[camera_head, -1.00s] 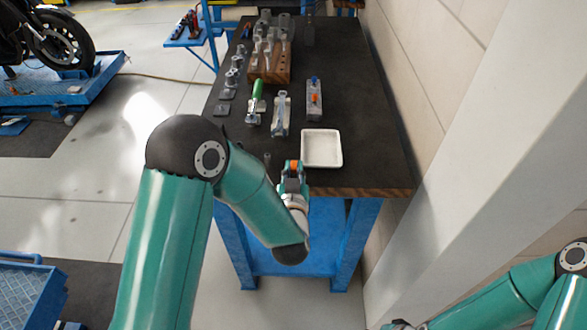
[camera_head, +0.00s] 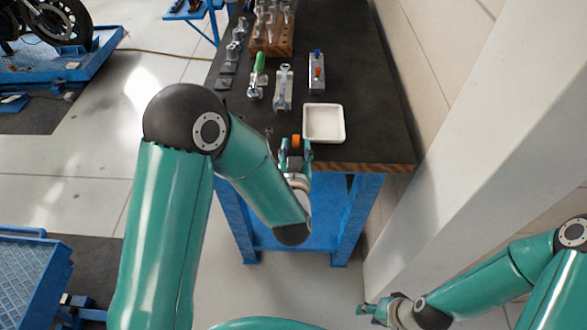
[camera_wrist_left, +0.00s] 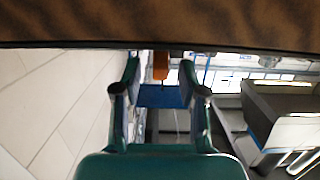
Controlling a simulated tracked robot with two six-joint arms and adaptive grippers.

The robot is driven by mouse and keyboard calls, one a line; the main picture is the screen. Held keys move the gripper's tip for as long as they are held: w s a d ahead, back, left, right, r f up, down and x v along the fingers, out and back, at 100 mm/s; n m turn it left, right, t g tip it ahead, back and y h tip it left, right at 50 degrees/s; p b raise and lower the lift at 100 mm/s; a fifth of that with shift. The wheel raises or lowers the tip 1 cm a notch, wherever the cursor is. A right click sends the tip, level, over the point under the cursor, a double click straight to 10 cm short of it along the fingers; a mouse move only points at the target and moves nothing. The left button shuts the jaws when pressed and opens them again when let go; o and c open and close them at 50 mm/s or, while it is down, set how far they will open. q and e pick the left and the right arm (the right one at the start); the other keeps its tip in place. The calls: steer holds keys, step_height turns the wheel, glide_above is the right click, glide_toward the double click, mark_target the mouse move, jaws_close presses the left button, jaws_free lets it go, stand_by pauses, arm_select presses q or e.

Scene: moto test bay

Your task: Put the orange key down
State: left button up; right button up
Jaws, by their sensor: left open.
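A small orange piece (camera_head: 296,141), which looks like the orange key, shows between the fingers of my left gripper (camera_head: 296,150) at the table's front edge. It also shows between the two spread fingers in the left wrist view (camera_wrist_left: 160,66), just below the brown table edge. My left gripper is open. I cannot tell whether the piece touches a finger or the table. Another small orange part (camera_head: 317,72) sits on a grey block with a blue part, further back. My right gripper (camera_head: 370,309) is low at the right, away from the table; its finger gap is unclear.
The dark table (camera_head: 365,110) has a white square tray (camera_head: 324,123) right of my left gripper. Behind are a green-handled tool (camera_head: 258,66), a clear holder (camera_head: 284,88) and a wooden rack (camera_head: 272,45). A wall and pillar (camera_head: 460,130) stand on the right.

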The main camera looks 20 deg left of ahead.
arm_select(q)
steer(key=b+v, duration=0.1)
steer(key=v, duration=0.2)
steer(key=shift+s+d+f, duration=0.1)
steer(key=shift+s+d, duration=0.1)
steer(key=shift+s, duration=0.1)
steer(key=p, duration=1)
glide_toward(297, 146)
steer(key=s, duration=0.2)
step_height(297, 146, down, 12)
steer(key=s+g+h, duration=0.2)
steer(key=g+h, duration=0.1)
steer(key=g, duration=0.3)
steer(key=s+f+g+h, duration=0.2)
steer(key=s+f+g, duration=0.2)
steer(key=s, duration=0.2)
steer(key=s+d+f+m+g+h+b, duration=0.1)
steer(key=s+f+g+h, duration=0.2)
steer(key=s+f+g, duration=0.1)
steer(key=s+g, duration=0.1)
steer(key=s, duration=0.1)
steer(key=shift+s+d+b, duration=0.15)
steer(key=shift+s+b, duration=0.15)
steer(key=shift+s, duration=0.05)
